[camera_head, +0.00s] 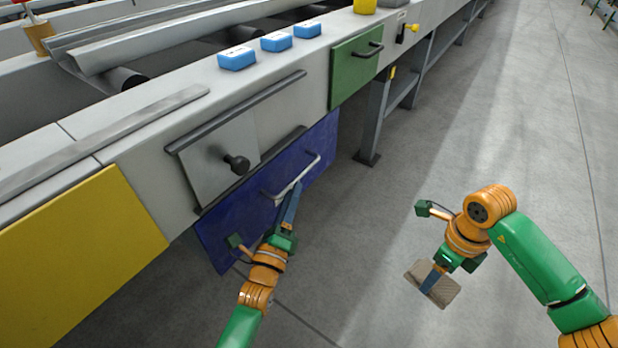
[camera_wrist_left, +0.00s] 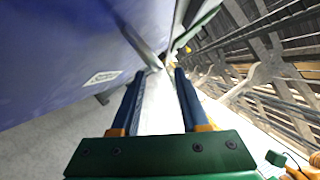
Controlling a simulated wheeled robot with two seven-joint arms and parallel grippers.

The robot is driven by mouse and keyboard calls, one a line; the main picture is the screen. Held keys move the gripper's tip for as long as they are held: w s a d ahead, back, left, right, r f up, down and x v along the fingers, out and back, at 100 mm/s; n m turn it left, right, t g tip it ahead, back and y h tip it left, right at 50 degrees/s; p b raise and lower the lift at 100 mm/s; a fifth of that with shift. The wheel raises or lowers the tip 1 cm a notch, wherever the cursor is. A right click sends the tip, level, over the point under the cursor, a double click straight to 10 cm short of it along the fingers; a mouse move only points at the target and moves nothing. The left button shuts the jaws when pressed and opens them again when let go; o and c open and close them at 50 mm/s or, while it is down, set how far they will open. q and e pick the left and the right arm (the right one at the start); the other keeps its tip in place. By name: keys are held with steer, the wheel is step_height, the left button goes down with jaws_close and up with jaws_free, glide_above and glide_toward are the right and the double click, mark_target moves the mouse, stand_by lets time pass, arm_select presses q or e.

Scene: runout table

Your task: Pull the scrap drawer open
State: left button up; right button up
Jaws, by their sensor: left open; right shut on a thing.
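The blue drawer front (camera_head: 232,220) is low on the table's side, with a pale bar handle (camera_head: 303,172). It also fills the left of the left wrist view (camera_wrist_left: 50,50), with a small white label (camera_wrist_left: 103,77) too small to read. My left gripper (camera_head: 295,190) is open, with its fingertips at the handle. In the left wrist view the handle bar (camera_wrist_left: 140,42) lies just ahead of the open fingers (camera_wrist_left: 158,73); I cannot tell whether they touch it. My right gripper (camera_head: 437,277) is shut on a brownish block (camera_head: 450,290), away from the table.
A grey sliding panel with a black knob (camera_head: 237,164) sits above the blue drawer. A green drawer (camera_head: 352,75) is to its right and a yellow panel (camera_head: 80,255) to its left. Several blue blocks (camera_head: 237,60) stand on the ledge. The floor (camera_head: 520,130) to the right is clear.

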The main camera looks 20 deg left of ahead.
mark_target(298, 175)
arm_select(q)
steer(key=b+x, duration=0.1)
steer(key=x, duration=0.4)
steer(key=shift+w, duration=0.4)
steer(key=shift+c, duration=0.2)
jaws_close()
stand_by(0.8)
